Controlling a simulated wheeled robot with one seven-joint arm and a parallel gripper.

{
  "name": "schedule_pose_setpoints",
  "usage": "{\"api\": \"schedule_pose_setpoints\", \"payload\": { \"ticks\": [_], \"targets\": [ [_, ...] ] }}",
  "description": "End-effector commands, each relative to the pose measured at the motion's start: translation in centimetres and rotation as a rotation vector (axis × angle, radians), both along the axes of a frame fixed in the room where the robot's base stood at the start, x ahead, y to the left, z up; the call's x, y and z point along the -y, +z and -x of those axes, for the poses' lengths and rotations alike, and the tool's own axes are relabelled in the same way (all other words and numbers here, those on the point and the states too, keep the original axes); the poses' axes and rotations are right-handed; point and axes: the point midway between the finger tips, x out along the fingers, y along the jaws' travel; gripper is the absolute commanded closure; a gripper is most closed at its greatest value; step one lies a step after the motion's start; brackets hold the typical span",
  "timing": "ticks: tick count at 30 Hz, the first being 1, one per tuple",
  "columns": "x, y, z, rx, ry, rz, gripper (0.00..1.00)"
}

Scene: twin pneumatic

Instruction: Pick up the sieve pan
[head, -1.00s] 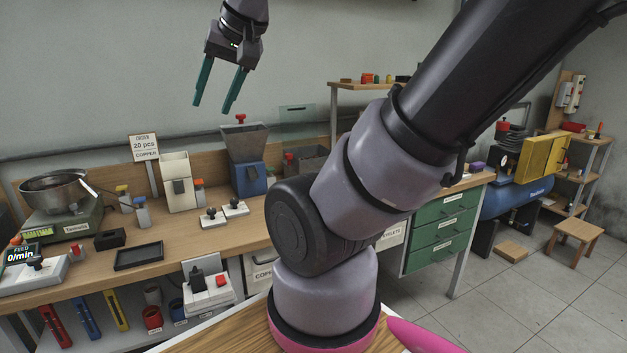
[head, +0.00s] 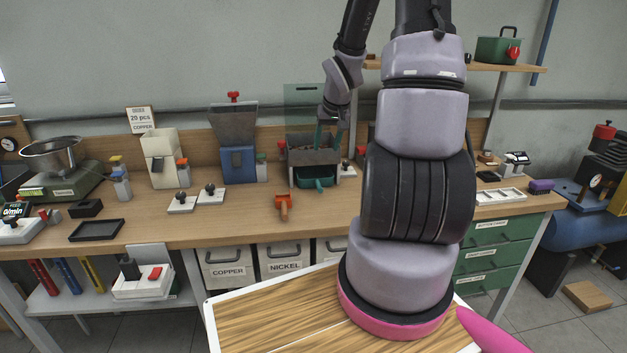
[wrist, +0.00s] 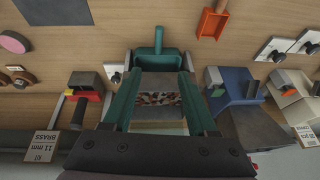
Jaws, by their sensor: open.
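The sieve pan looks to be the green tray (head: 316,178) with a handle at its front. It sits low at the front of a grey box-shaped unit on the bench. In the wrist view the green pan (wrist: 158,52) shows at the top middle, its handle pointing up. My gripper (head: 329,138) is open above the grey unit, its teal fingers pointing down. In the wrist view the fingers stand apart on either side of the grey box (wrist: 158,82), which holds small mixed pieces. Nothing is held. Whether the fingers touch the unit cannot be told.
A blue hopper machine (head: 238,160) stands left of the unit. An orange scoop-like piece (head: 283,207) lies in front. A scale with a metal bowl (head: 52,152) is far left. Bench front (head: 240,220) is clear. My arm hides the bench to the right.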

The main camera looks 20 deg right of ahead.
Motion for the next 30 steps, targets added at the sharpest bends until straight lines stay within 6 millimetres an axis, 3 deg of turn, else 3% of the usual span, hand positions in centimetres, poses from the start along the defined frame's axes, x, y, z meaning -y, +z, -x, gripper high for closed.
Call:
{"api": "schedule_pose_setpoints", "payload": {
  "ticks": [1, 6, 30],
  "targets": [
    [0.5, -2.1, -0.4, -0.006, 0.003, -0.027, 0.42],
    [1.0, -6.0, -1.3, 0.009, 0.014, -0.087, 0.42],
    [0.7, -14.9, -5.2, 0.018, 0.02, -0.112, 0.42]
  ]
}}
